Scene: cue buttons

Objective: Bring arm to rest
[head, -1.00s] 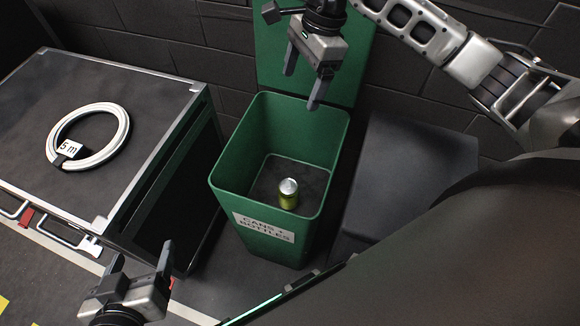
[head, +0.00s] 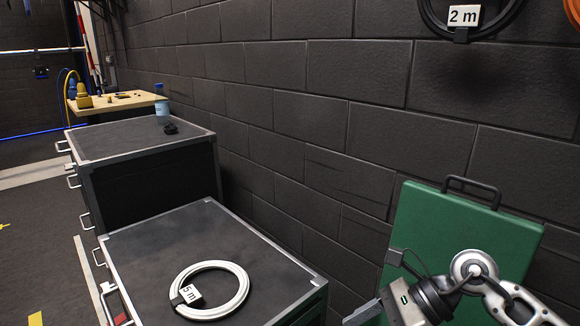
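My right arm comes in from the bottom right corner. Its gripper (head: 372,312) is at the bottom edge, in front of the green bin lid (head: 455,225). Part of a finger shows, but the frame edge cuts the gripper off, so I cannot tell whether it is open or shut. My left gripper is out of view. The bin's opening and the can in it are also out of view.
A white cable coil (head: 238,300) tagged "5 m" lies on the near dark case (head: 200,235). A second case (head: 120,140) stands behind it, with a blue bottle (head: 161,104). A black block wall (head: 300,110) runs along the right.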

